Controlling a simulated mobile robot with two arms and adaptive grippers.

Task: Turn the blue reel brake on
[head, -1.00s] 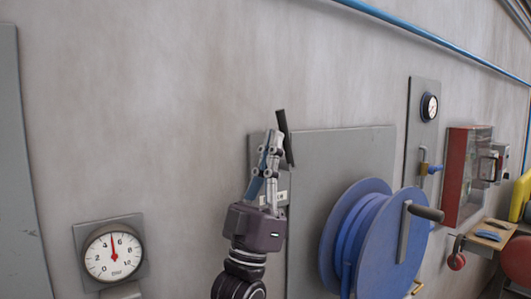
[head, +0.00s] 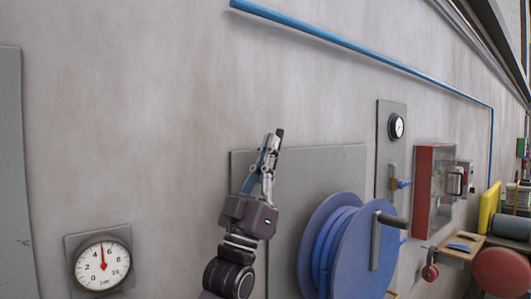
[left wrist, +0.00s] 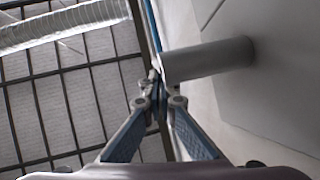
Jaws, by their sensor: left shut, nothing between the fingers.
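The blue reel (head: 355,255) stands in front of a grey wall plate (head: 320,165), with a crank handle (head: 390,221) on its face. My left gripper (head: 272,142) is shut and empty, in front of the plate, up and left of the reel. A short dark bar (head: 280,132), perhaps the brake lever, shows at its fingertips; the rest of it is hidden behind them. In the left wrist view the closed fingertips (left wrist: 158,75) are beside a grey cylinder (left wrist: 208,60) that stands out near the plate. I cannot tell whether they touch. My right gripper is not in view.
A pressure gauge (head: 101,263) is on the wall at lower left. A red cabinet (head: 434,190) is farther right. A blue pipe (head: 360,49) runs above. The wall above the gripper is bare.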

